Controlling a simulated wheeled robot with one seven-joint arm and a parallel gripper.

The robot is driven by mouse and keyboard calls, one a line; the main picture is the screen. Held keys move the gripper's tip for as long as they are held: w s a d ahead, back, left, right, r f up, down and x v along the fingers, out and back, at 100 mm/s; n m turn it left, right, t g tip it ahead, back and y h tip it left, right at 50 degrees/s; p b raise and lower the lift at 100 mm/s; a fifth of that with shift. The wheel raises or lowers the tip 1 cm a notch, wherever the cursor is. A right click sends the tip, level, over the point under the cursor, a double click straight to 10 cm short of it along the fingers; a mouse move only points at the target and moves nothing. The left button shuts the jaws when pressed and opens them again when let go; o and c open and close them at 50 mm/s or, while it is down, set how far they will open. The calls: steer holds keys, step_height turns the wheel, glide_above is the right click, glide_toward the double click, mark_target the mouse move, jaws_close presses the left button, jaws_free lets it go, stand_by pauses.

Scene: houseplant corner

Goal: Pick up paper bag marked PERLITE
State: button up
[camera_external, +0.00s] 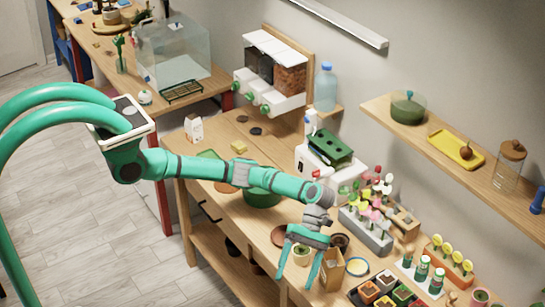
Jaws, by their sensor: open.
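A small brown paper bag (333,271) stands upright on the wooden bench, near its front edge. Its marking is too small to read, so I cannot tell if it says PERLITE. My gripper (298,279) is open and points down, with its two teal fingers spread. The right finger is beside the bag's left side and overlaps it slightly in view; I cannot tell if they touch. Nothing is held. A small light pot (302,254) with green in it shows between the fingers.
A dark pot (340,242) stands behind the bag, and a blue-rimmed dish (357,267) lies to its right. A grey planter (365,232) of flower markers and a seedling tray (385,289) are close by. A green bowl (262,197) sits left.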

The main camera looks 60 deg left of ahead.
mark_target(331, 270)
steer(key=w+a+t+y, duration=0.2)
steer(key=w+t, duration=0.2)
steer(key=w, duration=0.5)
steer(key=w+a+t+y, duration=0.25)
steer(key=w+t, duration=0.25)
steer(key=w, duration=0.4)
steer(key=f, duration=0.3)
steer(key=d+f, duration=0.1)
steer(key=f, duration=0.3)
steer(key=s+d+f, duration=0.1)
steer(key=f, duration=0.2)
steer(key=shift+d+f, duration=0.1)
steer(key=shift+f, duration=0.05)
steer(key=c, duration=1.5)
steer(key=shift+o, duration=0.2)
